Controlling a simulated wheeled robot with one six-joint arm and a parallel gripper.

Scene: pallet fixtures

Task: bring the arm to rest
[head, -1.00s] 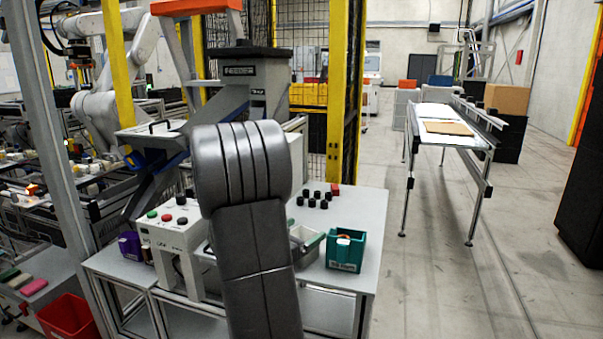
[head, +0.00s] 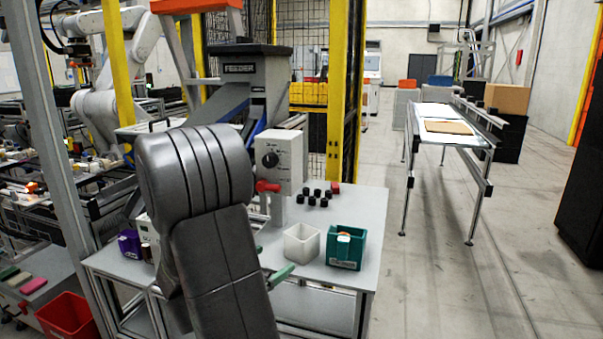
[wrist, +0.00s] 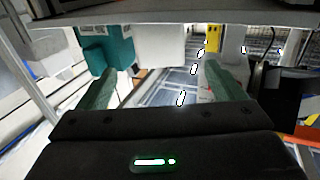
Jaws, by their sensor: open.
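My grey arm (head: 205,215) stands in front of the table in the head view and covers part of it. My gripper (head: 270,263) shows only as green fingertips at the arm's right edge, near the table's front. In the wrist view my gripper (wrist: 160,85) has its two green fingers wide apart, with nothing held between them. A teal bin (wrist: 106,48) and a white bin (wrist: 158,45) show beyond the fingers there.
On the table (head: 365,215) stand the white bin (head: 301,245), the teal bin (head: 345,250), several black pieces and a red one (head: 334,188). A grey switch box (head: 281,160) with a red knob stands behind my arm. A purple bin (head: 130,243) is at left. Open floor lies right.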

